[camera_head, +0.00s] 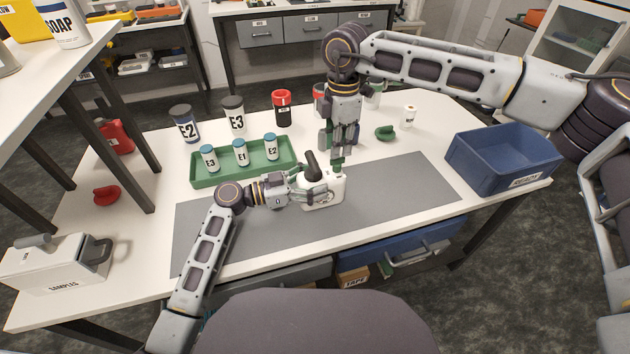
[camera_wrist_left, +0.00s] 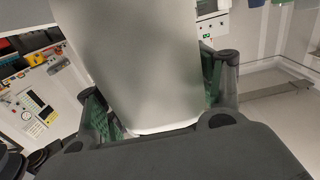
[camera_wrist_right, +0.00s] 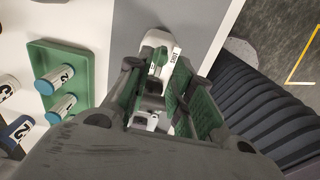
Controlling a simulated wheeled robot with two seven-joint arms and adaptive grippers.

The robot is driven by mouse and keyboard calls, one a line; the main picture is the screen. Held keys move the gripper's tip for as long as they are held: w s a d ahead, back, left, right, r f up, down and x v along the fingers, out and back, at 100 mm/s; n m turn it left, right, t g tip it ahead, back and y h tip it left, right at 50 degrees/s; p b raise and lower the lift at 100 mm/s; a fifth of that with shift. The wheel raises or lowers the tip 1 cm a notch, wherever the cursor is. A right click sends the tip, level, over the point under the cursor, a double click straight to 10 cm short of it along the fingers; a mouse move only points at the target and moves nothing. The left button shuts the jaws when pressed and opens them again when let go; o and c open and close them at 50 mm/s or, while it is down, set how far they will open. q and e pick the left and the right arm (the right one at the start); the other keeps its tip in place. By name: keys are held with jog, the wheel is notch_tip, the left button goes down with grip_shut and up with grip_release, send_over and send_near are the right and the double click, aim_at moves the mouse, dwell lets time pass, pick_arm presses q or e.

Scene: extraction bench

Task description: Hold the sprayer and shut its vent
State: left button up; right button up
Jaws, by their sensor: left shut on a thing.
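The sprayer (camera_head: 336,188), white with a black upright part, stands on the grey mat. My left gripper (camera_head: 318,196) reaches it from the left and is shut on its body. In the left wrist view the pale sprayer body (camera_wrist_left: 140,60) fills the space between the green-padded fingers (camera_wrist_left: 165,125). My right gripper (camera_head: 340,155) points down just above the sprayer.
A green tray (camera_head: 215,183) with several small bottles lies behind my left gripper. A blue crate (camera_head: 490,175) is at the right, a green object (camera_head: 384,133) at the back. The mat's right part (camera_head: 410,190) is clear.

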jog(key=shift+f, duration=0.4)
jog(key=shift+n, duration=9.2)
jog(key=shift+m, duration=0.4)
